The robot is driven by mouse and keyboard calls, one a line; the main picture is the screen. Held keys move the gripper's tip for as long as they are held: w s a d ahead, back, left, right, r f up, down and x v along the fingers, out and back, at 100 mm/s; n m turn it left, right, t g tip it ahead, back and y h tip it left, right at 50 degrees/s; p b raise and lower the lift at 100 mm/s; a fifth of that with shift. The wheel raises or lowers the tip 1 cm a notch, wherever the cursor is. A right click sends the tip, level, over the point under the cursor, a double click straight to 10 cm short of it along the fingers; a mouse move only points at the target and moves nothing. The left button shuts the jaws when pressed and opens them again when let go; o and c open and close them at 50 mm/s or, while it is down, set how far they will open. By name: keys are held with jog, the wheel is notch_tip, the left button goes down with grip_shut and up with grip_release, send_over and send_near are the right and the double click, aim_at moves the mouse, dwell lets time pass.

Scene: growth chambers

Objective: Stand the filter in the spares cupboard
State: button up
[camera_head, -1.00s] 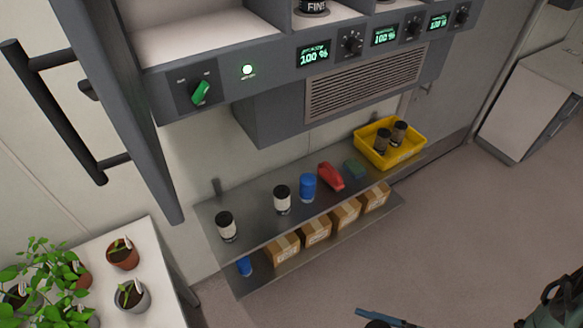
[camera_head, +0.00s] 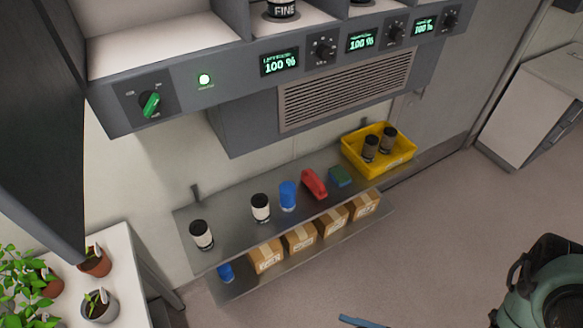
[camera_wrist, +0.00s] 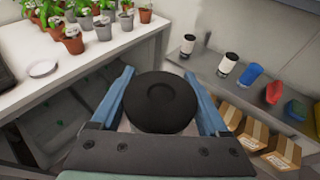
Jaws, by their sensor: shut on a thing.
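In the wrist view my gripper (camera_wrist: 165,100) is shut on a round filter (camera_wrist: 162,103) with a black top, its blue fingers on either side. The filter's lower part is mostly hidden under its top. In the head view only a blue part of my gripper (camera_head: 362,321) shows at the bottom edge; the held filter is not visible there. A grey wall unit (camera_head: 180,75) has open bays, and one holds a canister marked FINE (camera_head: 282,9). A dark open door (camera_head: 40,110) stands at its left. I cannot tell whether this unit is the spares cupboard.
Below, a metal shelf (camera_head: 232,232) holds two white black-topped canisters (camera_head: 201,237), a blue one (camera_head: 288,197), a red item (camera_head: 313,184) and a yellow bin (camera_head: 400,163) with two brownish canisters. Boxes (camera_head: 300,238) sit underneath. A plant table (camera_head: 128,280) is at left.

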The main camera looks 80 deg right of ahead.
jog(key=w+a+r+n+y, duration=0.1)
jog(key=w+a+r, duration=0.1)
jog(key=w+a, duration=0.4)
jog(key=w+a+r+n+y, duration=0.1)
jog(key=w+a, duration=0.6)
jog(key=w, duration=0.9)
jog(key=w+a+r+n+t+y, duration=0.1)
jog(key=w+a+r, duration=0.3)
jog(key=w, duration=0.7)
jog(key=shift+a+y, duration=0.8)
jog(key=shift+a, duration=0.35)
jog(key=shift+w+f+n, duration=0.15)
jog(key=shift+w+n, duration=0.05)
jog(key=shift+n, duration=0.1)
notch_tip(320, 180, down, 17)
jog(key=b, duration=1.7)
jog(key=shift+a, duration=0.15)
